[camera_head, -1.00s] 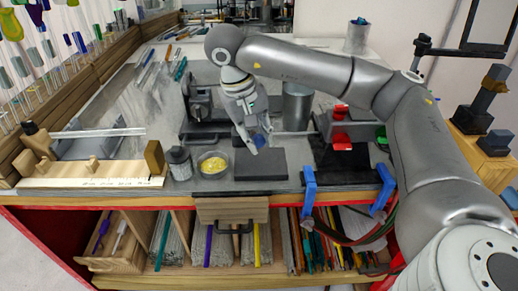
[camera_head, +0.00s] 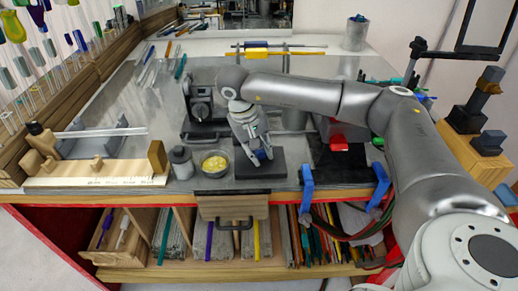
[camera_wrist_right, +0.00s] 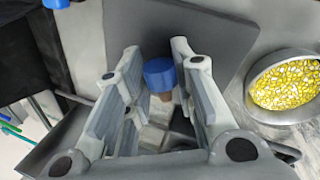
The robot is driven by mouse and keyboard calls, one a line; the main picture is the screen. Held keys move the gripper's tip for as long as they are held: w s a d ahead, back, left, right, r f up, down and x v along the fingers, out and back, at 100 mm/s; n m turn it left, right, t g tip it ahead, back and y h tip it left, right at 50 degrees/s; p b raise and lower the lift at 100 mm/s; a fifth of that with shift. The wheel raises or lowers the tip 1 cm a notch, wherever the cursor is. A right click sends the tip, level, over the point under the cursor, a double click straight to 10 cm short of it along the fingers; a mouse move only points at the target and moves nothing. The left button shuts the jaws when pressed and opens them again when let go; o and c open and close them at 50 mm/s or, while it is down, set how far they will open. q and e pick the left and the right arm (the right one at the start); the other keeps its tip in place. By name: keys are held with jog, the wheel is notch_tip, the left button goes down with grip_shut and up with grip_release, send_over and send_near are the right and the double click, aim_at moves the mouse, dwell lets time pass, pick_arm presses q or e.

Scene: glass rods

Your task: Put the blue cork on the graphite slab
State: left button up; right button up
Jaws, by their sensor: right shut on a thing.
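The blue cork (camera_head: 261,155) is between the fingertips of my right gripper (camera_head: 261,159). The wrist view shows its blue top and brown lower part (camera_wrist_right: 158,75) between the two fingers (camera_wrist_right: 155,70). My right gripper is shut on it. The graphite slab (camera_head: 258,173), a flat dark grey rectangle, lies near the front of the bench, and the gripper and cork appear over its back part. The slab also shows behind the fingers in the wrist view (camera_wrist_right: 220,32). I cannot tell whether the cork touches it. My left gripper is not in view.
A black stand with a red part (camera_head: 338,142) and blue clamps (camera_head: 307,187) are to the right. A grey machine (camera_head: 203,105) stands behind.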

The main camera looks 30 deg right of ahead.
jog(key=shift+f+b, duration=0.35)
jog(key=shift+f, duration=0.15)
jog(key=shift+s+f, duration=0.1)
jog(key=shift+s, duration=0.05)
jog(key=o, duration=1)
jog(key=shift+f, duration=0.2)
jog(key=shift+r, duration=0.2)
